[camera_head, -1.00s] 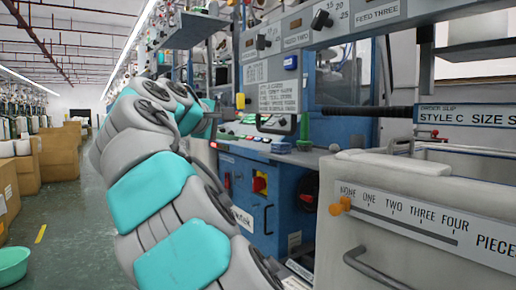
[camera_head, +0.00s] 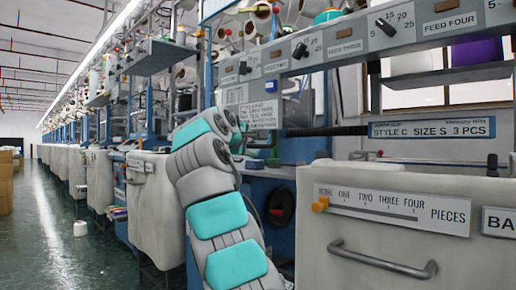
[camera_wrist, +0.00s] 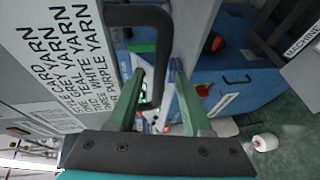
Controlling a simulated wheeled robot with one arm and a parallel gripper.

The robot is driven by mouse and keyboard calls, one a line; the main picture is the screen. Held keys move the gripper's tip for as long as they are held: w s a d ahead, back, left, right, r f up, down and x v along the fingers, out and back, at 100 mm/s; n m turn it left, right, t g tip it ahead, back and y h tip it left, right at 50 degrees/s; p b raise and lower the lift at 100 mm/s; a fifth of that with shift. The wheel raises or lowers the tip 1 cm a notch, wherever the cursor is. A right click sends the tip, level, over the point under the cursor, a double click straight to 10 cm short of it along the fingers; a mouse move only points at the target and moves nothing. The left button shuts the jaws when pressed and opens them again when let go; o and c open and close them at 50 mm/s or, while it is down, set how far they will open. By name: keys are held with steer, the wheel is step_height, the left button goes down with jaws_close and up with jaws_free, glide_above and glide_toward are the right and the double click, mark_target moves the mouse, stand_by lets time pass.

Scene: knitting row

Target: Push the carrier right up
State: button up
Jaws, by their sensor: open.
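In the wrist view my gripper (camera_wrist: 158,68) is open, with one green finger on each side. A black bar handle (camera_wrist: 138,15) bends down between or just in front of the fingers, and I cannot tell whether they touch it. It is by a pale panel with a printed yarn list (camera_wrist: 65,65). In the head view that panel (camera_head: 250,108) is beyond my raised arm, which hides my gripper's fingers. I cannot tell for certain which part is the carrier; the black handle and its panel are closest to my gripper.
A pale cabinet (camera_head: 345,235) with a piece slider (camera_head: 320,205) and grey bar handle (camera_head: 385,262) stands close at right. A control rail with knobs (camera_head: 345,45) runs above. A white cone (camera_head: 80,228) lies on the green floor (camera_head: 45,260); the aisle at left is open.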

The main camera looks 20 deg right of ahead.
steer(key=p+x, duration=0.1)
steer(key=x, duration=0.3)
steer(key=shift+w+d+f, duration=0.1)
steer(key=shift+w+d, duration=0.25)
steer(key=shift+d, duration=0.05)
steer(key=shift+c, duration=0.3)
jaws_close()
stand_by(0.8)
